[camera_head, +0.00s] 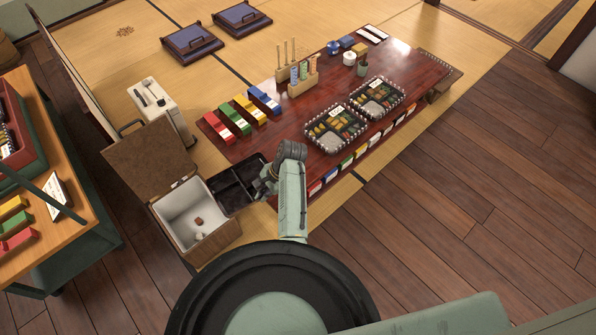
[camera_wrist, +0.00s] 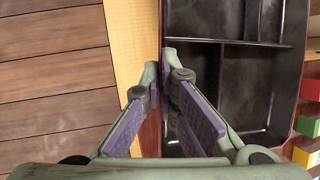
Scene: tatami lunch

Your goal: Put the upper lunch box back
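The upper lunch box appears to be the empty black box with dividers (camera_head: 232,188), beside the open cooler at the left end of the low table. The wrist view shows its compartments (camera_wrist: 225,75) at close range. My gripper (camera_head: 268,186) is at the box's right side. In the wrist view my gripper's fingertips (camera_wrist: 161,72) straddle the box's long side wall, one inside and one outside, with little gap, and look closed on it. The head view does not show clearly what lies beneath the box. Two filled lunch boxes (camera_head: 335,129) (camera_head: 376,97) stand on the low red table (camera_head: 300,118).
The open cooler (camera_head: 172,219) has a small brown item inside and its brown lid raised. Colored boxes (camera_head: 242,116) line the table's left end. A wooden rack (camera_head: 298,83) stands behind. A shelf cart (camera_head: 75,225) is at left. Wooden floor at right is clear.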

